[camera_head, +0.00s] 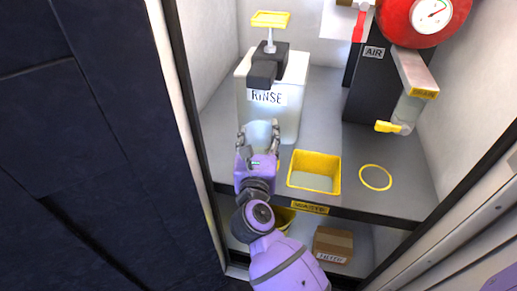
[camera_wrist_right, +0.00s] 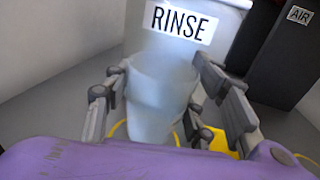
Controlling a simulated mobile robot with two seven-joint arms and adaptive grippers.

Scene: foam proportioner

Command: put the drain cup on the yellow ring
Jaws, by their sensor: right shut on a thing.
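The drain cup, a pale translucent cup (camera_head: 262,134), stands upright between the fingers of my right gripper (camera_head: 258,143) in the head view. My right gripper is shut on it, in front of the RINSE container. The cup also shows in the right wrist view (camera_wrist_right: 160,98), with a finger on each side. Its underside is hidden. The yellow ring (camera_head: 375,178) lies flat on the grey shelf at the right, apart from the cup, with nothing on it. My left gripper is not in view.
The white RINSE container (camera_head: 288,118) with a pump stands just behind the cup. A yellow-rimmed bin (camera_head: 314,172) sits between the cup and the ring. A DRAIN spout with a yellow tap (camera_head: 388,127) hangs above and behind the ring. A cardboard box (camera_head: 333,244) is below.

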